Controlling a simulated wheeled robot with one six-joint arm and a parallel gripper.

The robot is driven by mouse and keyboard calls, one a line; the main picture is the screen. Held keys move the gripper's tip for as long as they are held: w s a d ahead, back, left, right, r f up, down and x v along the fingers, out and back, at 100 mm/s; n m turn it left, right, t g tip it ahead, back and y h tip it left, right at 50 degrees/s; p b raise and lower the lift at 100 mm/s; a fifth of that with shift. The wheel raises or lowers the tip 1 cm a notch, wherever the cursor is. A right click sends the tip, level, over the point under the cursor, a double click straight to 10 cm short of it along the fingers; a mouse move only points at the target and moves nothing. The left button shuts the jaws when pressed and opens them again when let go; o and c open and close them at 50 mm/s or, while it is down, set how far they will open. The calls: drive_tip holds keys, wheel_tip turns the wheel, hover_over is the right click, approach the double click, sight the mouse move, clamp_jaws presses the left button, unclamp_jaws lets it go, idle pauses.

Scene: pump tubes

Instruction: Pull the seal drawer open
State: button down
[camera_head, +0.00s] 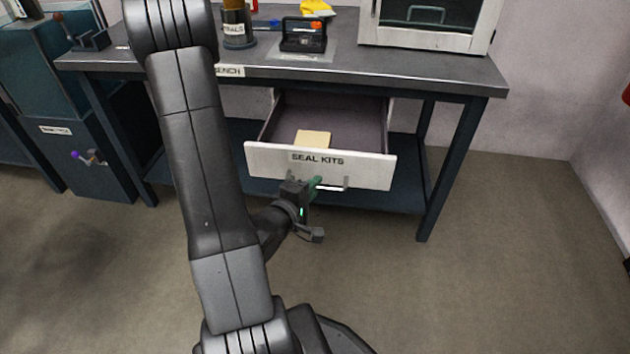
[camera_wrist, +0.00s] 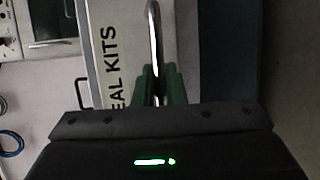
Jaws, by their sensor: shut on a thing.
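The seal drawer (camera_head: 372,169), with a white front labelled "SEAL KITS", stands pulled out under the bench in the head view. A tan flat piece (camera_head: 313,138) lies inside it. The drawer front (camera_wrist: 98,55) shows turned sideways in the wrist view. Its silver bar handle (camera_head: 333,187) also shows in the wrist view (camera_wrist: 154,40). My gripper (camera_head: 315,185) is at the handle, in front of the drawer. In the wrist view its green fingers (camera_wrist: 158,85) are shut on the handle, one on each side.
A bench leg (camera_head: 452,165) stands right of the drawer. The floor (camera_head: 500,270) in front is clear.

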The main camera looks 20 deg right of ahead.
idle(0.3)
drive_tip(key=c, duration=1.5)
unclamp_jaws()
drive_tip(key=shift+s+a, duration=0.1)
drive_tip(key=shift+a, duration=0.05)
